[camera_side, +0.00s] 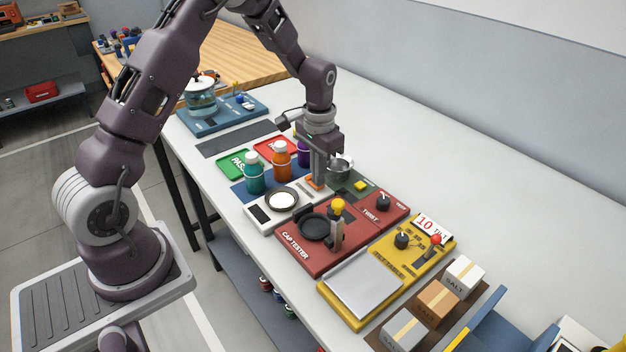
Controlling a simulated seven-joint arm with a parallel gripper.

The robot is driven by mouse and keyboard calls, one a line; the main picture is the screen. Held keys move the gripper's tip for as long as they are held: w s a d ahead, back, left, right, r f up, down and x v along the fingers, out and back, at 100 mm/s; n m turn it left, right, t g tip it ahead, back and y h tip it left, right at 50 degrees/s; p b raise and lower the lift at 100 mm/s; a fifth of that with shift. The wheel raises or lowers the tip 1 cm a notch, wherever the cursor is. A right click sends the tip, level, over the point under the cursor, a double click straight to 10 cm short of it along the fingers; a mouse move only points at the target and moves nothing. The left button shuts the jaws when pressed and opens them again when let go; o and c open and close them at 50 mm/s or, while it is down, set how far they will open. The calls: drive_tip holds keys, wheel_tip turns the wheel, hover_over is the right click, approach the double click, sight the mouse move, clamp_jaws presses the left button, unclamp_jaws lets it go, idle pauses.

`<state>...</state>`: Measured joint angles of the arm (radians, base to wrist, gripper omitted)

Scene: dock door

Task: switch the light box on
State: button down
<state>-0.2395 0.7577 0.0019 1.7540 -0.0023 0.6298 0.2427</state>
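No thing in the side view carries a label that I can read as the light box, so I cannot tell which device it is. My gripper (319,178) points down over the far middle of the bench. Its fingertips are just beside a small orange piece and close to a dark green panel (372,187) with a yellow button (361,186). A metal cup (342,166) stands right behind the fingers. The fingers look close together, but their gap is too small to judge. Part of the green panel is hidden.
Teal (255,178), orange (281,160) and purple bottles stand left of my gripper. In front are a white scale (262,222), a red cap tester (294,258) with upright parts, and a yellow device (345,314) with knobs. Salt boxes (437,300) stand at front right. The bench's back strip is clear.

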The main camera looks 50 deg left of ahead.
drive_tip(key=shift+r, duration=3.45)
drive_tip(key=shift+r, duration=0.1)
drive_tip(key=s+d+r+t, duration=0.1)
drive_tip(key=s+d+r, duration=0.2)
drive_tip(key=s+r, duration=0.35)
drive_tip(key=s+d+r+t, duration=0.2)
drive_tip(key=s+d+r, duration=0.25)
drive_tip(key=r, duration=0.35)
drive_tip(key=s+d+r+t, duration=0.1)
drive_tip(key=s+d+t, duration=0.1)
drive_tip(key=s, duration=1.4)
drive_tip(key=shift+d+r+t, duration=0.2)
drive_tip(key=shift+d+t, duration=0.1)
